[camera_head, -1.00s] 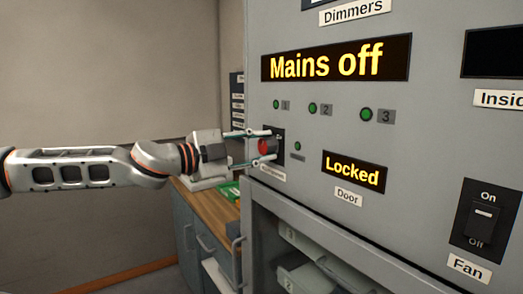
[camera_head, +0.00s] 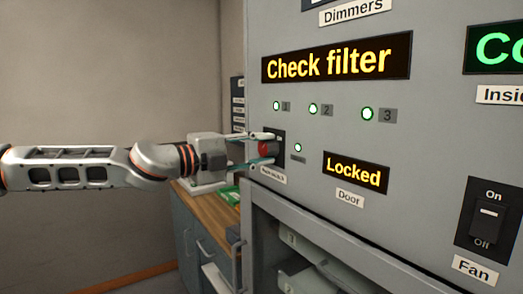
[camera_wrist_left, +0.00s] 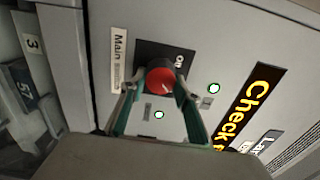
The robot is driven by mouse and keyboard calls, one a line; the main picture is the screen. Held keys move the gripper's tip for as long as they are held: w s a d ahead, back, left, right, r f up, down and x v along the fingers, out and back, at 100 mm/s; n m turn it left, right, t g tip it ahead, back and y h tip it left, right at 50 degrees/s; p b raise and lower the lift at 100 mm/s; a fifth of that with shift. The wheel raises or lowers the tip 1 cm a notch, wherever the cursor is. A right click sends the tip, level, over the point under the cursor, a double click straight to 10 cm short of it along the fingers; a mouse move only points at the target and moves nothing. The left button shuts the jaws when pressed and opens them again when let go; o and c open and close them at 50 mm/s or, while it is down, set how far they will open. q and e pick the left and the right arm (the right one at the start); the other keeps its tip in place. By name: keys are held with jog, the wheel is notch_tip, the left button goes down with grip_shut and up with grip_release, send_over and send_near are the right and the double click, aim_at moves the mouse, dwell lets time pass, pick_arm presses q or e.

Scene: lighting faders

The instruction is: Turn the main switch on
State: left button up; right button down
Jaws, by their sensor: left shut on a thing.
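The main switch is a red round knob on a dark plate, low on the left of the grey cabinet front. The red knob (camera_head: 265,148) sits between the fingers of my left gripper (camera_head: 264,149) in the head view. In the left wrist view the red knob (camera_wrist_left: 160,79) lies between both fingertips of the left gripper (camera_wrist_left: 159,88), which is shut on it. A label starting "Main" (camera_wrist_left: 117,60) is beside it. The display (camera_head: 336,57) reads "Check filter". The small lamps (camera_head: 313,109) glow bright green. My right gripper is not in view.
A display (camera_head: 356,172) above the "Door" label reads "Locked". A fan switch (camera_head: 487,212) is at the right. Below is an open shelf bay. A wooden counter (camera_head: 213,207) with drawers stands behind my left arm.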

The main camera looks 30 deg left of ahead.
pick_arm(q)
jog(key=shift+r, duration=0.1)
jog(key=o, duration=1.1)
jog(key=shift+w, duration=0.1)
jog(key=shift+v, duration=0.8)
jog(key=v, duration=1)
jog(key=shift+s, duration=0.25)
jog(key=shift+a, duration=0.1)
